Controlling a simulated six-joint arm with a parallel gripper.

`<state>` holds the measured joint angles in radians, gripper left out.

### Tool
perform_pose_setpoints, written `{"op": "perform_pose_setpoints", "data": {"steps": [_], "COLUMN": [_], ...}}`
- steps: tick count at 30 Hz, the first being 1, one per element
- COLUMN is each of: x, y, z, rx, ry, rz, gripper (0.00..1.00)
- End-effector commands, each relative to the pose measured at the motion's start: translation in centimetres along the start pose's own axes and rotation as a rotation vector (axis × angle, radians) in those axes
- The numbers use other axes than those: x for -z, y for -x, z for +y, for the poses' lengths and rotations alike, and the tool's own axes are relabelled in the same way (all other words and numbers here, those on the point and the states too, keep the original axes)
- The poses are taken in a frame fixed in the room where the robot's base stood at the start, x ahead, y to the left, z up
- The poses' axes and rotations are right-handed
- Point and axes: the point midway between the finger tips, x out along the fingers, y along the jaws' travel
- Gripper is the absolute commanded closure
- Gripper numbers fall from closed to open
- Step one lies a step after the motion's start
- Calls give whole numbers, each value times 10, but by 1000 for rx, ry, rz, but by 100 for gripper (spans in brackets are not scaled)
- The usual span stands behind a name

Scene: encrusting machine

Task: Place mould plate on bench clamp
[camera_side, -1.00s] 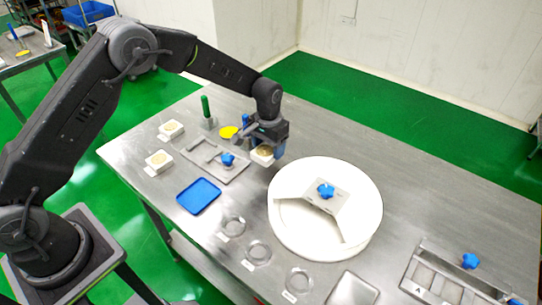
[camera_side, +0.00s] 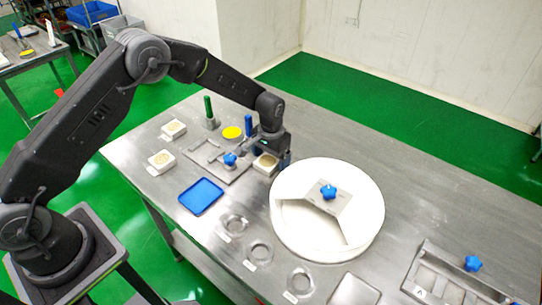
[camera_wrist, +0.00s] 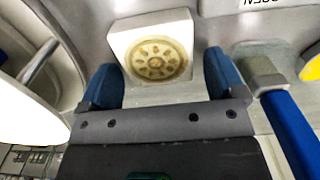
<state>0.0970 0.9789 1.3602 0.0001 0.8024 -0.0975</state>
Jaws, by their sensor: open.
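A mould plate, a pale square block with a round patterned tan inset (camera_side: 265,163), sits at my gripper near the right end of a grey fixture with a blue star knob (camera_side: 230,159). This fixture looks like the bench clamp. In the wrist view the mould plate (camera_wrist: 152,48) lies between and just beyond my blue fingertips, with gaps on both sides. My gripper (camera_wrist: 160,80) is open; it also shows low over the bench in the side view (camera_side: 268,146). The plate's underside is hidden, so I cannot tell exactly what it rests on.
Two similar pale blocks (camera_side: 174,128) (camera_side: 161,160) lie at the left. A white round turntable (camera_side: 367,222) stands close right of my gripper. A blue handle (camera_wrist: 290,130) and yellow disc (camera_side: 231,132) are close by. A blue tray (camera_side: 201,197) lies in front.

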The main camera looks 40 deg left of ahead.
Motion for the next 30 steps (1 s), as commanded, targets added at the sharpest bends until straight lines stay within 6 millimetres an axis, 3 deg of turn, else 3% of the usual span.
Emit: {"op": "perform_pose_setpoints", "data": {"steps": [8,22,30], "x": [0,0,0], "y": [8,98,122], "z": [0,0,0], "rx": [0,0,0], "ry": [0,0,0], "rz": [2,4,0], "gripper": [11,11,11]}}
